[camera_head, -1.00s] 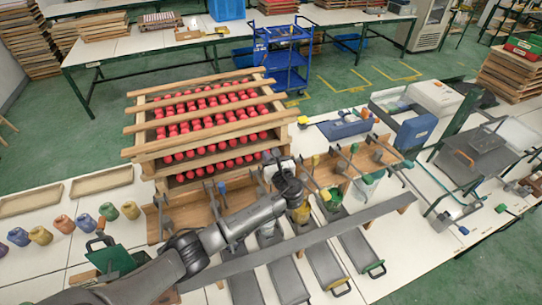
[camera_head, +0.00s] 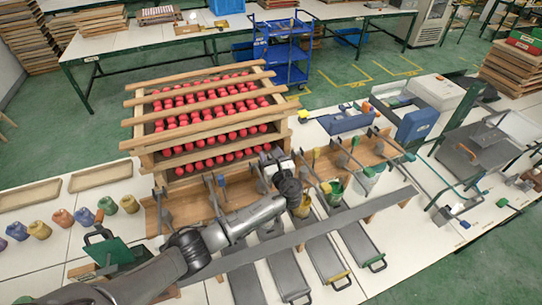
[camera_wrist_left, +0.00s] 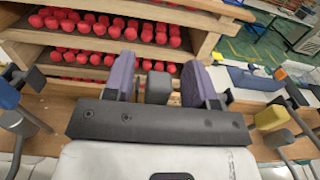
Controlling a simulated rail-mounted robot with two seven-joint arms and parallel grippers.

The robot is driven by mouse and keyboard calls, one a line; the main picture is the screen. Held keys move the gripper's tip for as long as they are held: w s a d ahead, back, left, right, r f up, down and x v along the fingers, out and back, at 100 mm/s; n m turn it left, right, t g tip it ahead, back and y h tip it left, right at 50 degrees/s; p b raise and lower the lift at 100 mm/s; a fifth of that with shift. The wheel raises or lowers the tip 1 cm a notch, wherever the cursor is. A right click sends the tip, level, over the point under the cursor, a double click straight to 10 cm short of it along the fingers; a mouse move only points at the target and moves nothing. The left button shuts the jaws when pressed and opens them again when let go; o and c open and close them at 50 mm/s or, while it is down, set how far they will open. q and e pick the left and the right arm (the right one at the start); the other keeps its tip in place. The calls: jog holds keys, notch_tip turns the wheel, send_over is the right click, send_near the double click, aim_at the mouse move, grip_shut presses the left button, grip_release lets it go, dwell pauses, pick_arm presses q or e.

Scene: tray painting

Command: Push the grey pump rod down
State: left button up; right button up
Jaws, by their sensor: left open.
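My left gripper (camera_head: 270,158) is above the wooden pump stand in the head view, in front of the red-filled rack. In the left wrist view its two purple fingers are apart. A grey block (camera_wrist_left: 158,88), which looks like the top of the grey pump rod, shows between them with a gap on each side. The rod below it is hidden by my gripper body. A blue-topped rod (camera_head: 221,181) stands to the left and a yellow-topped rod (camera_head: 326,187) to the right. My right gripper is not in view.
A wooden rack (camera_head: 145,160) holding several rows of red pieces stands close behind the stand. A long grey bar (camera_head: 325,232) crosses in front, above several grey trays (camera_head: 285,278). Small coloured pots (camera_head: 84,216) stand at the left.

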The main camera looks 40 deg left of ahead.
pick_arm(q)
jog(key=shift+d, duration=0.1)
jog(key=b+v, duration=0.2)
jog(key=v, duration=1.1)
jog(key=shift+s+d, duration=0.15)
jog(key=shift+d, duration=0.15)
jog(key=shift+c, duration=0.2)
